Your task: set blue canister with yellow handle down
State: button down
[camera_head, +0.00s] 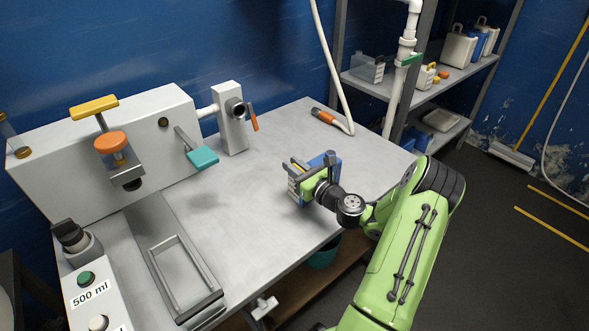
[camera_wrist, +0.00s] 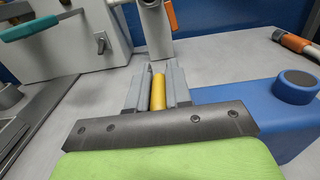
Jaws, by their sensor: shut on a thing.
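The blue canister (camera_wrist: 240,115) has a dark round cap and a yellow handle (camera_wrist: 158,92). In the wrist view the fingers of my gripper (camera_wrist: 157,88) are shut around the yellow handle. In the head view my gripper (camera_head: 297,167) is over the right front part of the grey table (camera_head: 253,190). The canister also shows there (camera_head: 323,160), mostly hidden behind my gripper. It looks upright. I cannot tell whether its base touches the table top.
A white machine (camera_head: 120,148) with a teal lever (camera_head: 202,158) stands at the back left. A hose with an orange end (camera_head: 324,116) lies at the back right. A metal tray (camera_head: 180,272) and button panel (camera_head: 95,300) are front left. The table's middle is clear.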

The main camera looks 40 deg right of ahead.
jog(key=c, duration=1)
grip_release()
jog(key=shift+c, duration=0.2)
jog(key=shift+r, duration=0.1)
jog(key=s+p, duration=0.2)
jog(key=s, duration=1)
jog(key=w+a+r+n+g+y, duration=0.1)
jog(key=a+n+g+y, duration=0.7)
jog(key=a+n, duration=1.2)
jog(key=s+a+r+n+g+h, duration=0.2)
jog(key=s+r+n+h, duration=0.2)
jog(key=s+r+n, duration=0.2)
jog(key=s+a+r+n+g+h, duration=0.2)
jog(key=s+a+r+n+h, duration=0.1)
jog(key=s+n, duration=0.6)
notch_tip(320, 180, up, 3)
jog(key=shift+s+a+f+n+h, duration=0.15)
jog(key=shift+s+a+n+h, duration=0.15)
jog(key=shift+s+h, duration=0.55)
